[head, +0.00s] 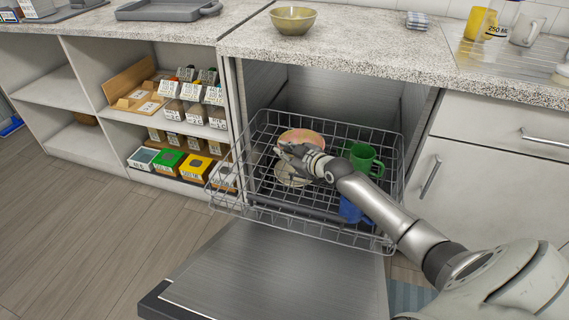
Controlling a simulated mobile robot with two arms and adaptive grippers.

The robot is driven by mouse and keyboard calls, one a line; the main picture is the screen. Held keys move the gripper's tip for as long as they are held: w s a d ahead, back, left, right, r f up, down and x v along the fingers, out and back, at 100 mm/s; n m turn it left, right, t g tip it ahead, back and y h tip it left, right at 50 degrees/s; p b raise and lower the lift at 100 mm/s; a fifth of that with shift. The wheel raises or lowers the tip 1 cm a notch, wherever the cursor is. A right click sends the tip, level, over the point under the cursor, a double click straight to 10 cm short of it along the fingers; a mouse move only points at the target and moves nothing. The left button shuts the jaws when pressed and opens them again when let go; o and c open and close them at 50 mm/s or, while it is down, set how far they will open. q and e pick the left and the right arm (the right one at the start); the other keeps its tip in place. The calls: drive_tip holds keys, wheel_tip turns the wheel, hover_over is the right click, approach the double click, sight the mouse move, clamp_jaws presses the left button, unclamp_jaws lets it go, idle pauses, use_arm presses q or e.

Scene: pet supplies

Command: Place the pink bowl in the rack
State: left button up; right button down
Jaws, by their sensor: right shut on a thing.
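The pink bowl (301,135) is inside the wire dish rack (262,130), which is pulled out of the open dishwasher. Its rim and pinkish-orange inside show just behind my right gripper. My right gripper (284,151) reaches into the rack from the right and is shut on the bowl at its near side. The fingers hide part of the bowl, and I cannot tell whether its base rests on the wires. My left gripper is not in view.
The rack also holds a green mug (363,157), a blue mug (352,209) and a pale dish (292,174) below my gripper. The open dishwasher door (285,275) lies in front. An olive bowl (293,20) stands on the counter (350,50). Shelves with boxes are at left.

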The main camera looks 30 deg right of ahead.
drive_tip(key=shift+w+d+f+b, duration=0.3)
drive_tip(key=shift+w+f+b, duration=0.25)
drive_tip(key=shift+w+f, duration=0.35)
wheel_tip(320, 180, down, 3)
drive_tip(key=shift+s+f+b, duration=0.1)
drive_tip(key=shift+b, duration=0.4)
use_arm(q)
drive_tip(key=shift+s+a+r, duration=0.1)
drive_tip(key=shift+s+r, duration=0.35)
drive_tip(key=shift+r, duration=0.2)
use_arm(e)
drive_tip(key=c, duration=1.9)
unclamp_jaws()
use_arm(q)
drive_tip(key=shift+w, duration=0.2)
use_arm(e)
drive_tip(key=o, duration=0.4)
